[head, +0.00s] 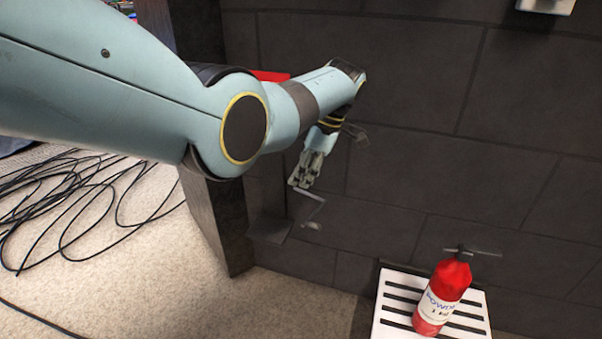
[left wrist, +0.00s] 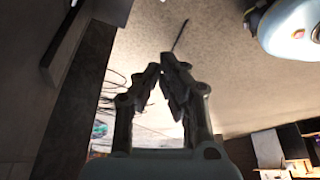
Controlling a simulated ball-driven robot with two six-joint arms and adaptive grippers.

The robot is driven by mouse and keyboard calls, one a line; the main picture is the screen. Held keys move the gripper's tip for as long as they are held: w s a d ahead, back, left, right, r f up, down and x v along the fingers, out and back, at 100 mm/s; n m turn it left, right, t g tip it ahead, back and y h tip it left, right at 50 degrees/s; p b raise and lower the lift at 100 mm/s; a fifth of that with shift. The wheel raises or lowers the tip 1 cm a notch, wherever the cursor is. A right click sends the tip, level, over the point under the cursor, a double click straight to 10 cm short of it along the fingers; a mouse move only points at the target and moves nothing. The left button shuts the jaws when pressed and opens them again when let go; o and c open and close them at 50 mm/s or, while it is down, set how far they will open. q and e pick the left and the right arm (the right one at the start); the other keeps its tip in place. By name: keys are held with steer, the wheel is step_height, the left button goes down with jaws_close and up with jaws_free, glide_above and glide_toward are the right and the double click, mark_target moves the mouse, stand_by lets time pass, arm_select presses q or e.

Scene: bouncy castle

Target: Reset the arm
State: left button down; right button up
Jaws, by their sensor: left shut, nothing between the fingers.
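My left arm, pale blue with dark joints, reaches in from the left of the head view. My left gripper (head: 300,183) is at its end, pointing down in front of the dark tiled wall. In the left wrist view my left gripper (left wrist: 163,72) shows its two dark fingers with the tips brought together. Nothing is between them. My right gripper is in neither view.
A red fire extinguisher (head: 443,291) stands on a white slatted stand (head: 391,326) at the lower right. The dark wall (head: 500,190) is behind the gripper. Black cables (head: 75,200) lie on the beige carpet (head: 150,290) at the left.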

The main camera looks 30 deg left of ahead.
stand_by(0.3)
arm_select(q)
steer(key=s+a+f+m+g+p, duration=0.1)
steer(key=s+f+p, duration=0.1)
steer(key=s+f, duration=0.65)
steer(key=s+a+f+m+g+p, duration=0.15)
steer(key=s+f, duration=0.25)
steer(key=s, duration=1)
steer(key=s+f+m+g+p, duration=0.1)
steer(key=s+f+g+p, duration=0.15)
steer(key=s+f, duration=0.6)
steer(key=s+a+f+m+t+h+p, duration=0.1)
steer(key=s+f+m+t+p, duration=0.15)
steer(key=s+m, duration=0.95)
steer(key=s+a+f+m+t+h+p, duration=0.1)
steer(key=s+f+m+t+p, duration=0.15)
steer(key=s, duration=2.05)
steer(key=w+d+f+m+t, duration=0.1)
steer(key=w+m+t, duration=0.1)
steer(key=w+m, duration=0.4)
steer(key=shift+m+t+h, duration=0.3)
steer(key=shift+m, duration=0.2)
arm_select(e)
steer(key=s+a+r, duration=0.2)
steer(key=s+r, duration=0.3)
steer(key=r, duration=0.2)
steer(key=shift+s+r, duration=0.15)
